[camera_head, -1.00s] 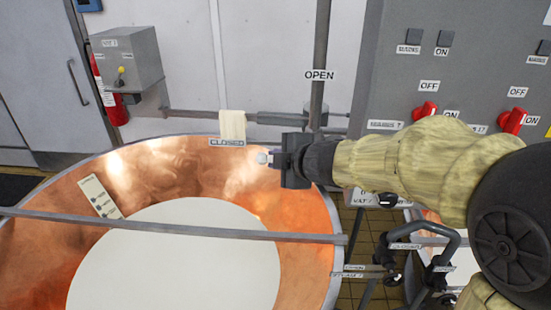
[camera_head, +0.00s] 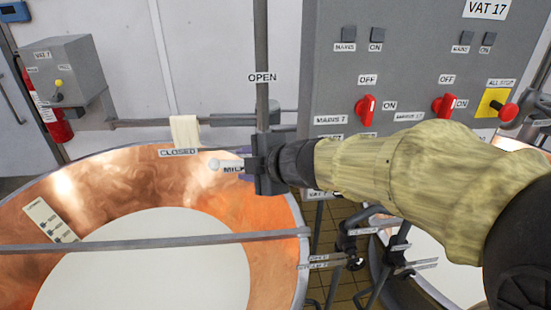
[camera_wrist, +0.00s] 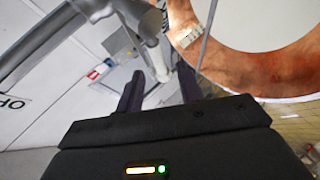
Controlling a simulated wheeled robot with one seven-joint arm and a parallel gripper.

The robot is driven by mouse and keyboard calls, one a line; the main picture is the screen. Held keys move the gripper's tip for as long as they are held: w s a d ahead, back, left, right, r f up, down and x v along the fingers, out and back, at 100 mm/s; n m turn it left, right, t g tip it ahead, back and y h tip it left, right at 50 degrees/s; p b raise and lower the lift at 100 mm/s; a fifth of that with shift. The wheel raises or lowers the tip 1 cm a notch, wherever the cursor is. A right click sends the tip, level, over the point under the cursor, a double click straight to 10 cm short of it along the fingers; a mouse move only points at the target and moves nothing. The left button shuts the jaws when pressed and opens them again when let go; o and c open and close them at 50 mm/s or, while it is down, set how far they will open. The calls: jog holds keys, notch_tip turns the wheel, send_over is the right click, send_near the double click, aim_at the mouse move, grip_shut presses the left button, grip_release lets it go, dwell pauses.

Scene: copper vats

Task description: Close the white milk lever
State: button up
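The white milk lever (camera_head: 222,163) shows in the head view as a short pale handle with a rounded end, beside a partly covered "MILK" label. It sits above the rim of the copper vat, just below and right of the "CLOSED" sign (camera_head: 178,152). My gripper (camera_head: 250,166) comes in from the right and overlaps the lever's right end, hiding its base. In the wrist view, the two dark fingers of my gripper (camera_wrist: 160,84) stand apart. A pale rod, probably the lever (camera_wrist: 158,62), shows between or just beyond them; contact cannot be told.
A copper vat (camera_head: 75,197) full of white liquid fills the lower left, with a bar (camera_head: 150,243) across it. A vertical pipe (camera_head: 261,50) carries an "OPEN" sign. A grey panel with red switches (camera_head: 366,108) stands right. Floor shows between the vats.

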jog(key=p+v, duration=0.1)
jog(key=v, duration=0.9)
jog(key=shift+s+f, duration=0.1)
jog(key=w+d+f+m+t+h+b, duration=0.1)
jog(key=w+d+f+m+h+b, duration=0.1)
jog(key=d+f+m+h+b, duration=0.45)
jog(key=w+d+f+m+h+b, duration=0.1)
jog(key=w+d+f+m, duration=0.25)
jog(key=f+m, duration=0.6)
jog(key=s+d+f+m+g+b, duration=0.1)
jog(key=s+f+m+g+b, duration=0.1)
jog(key=s+f, duration=0.2)
jog(key=s+d+f+m+g+b, duration=0.1)
jog(key=s+f+m+g+b, duration=0.1)
jog(key=f, duration=0.8)
jog(key=s+d+f+m+g+b, duration=0.1)
jog(key=s+f+m+g, duration=0.1)
jog(key=s+f, duration=0.4)
jog(key=shift+f+m+g+h+b, duration=0.3)
jog(key=shift+f+g+h+b, duration=0.2)
jog(key=shift+g, duration=0.2)
jog(key=shift+w+d, duration=0.1)
jog(key=shift+d, duration=0.05)
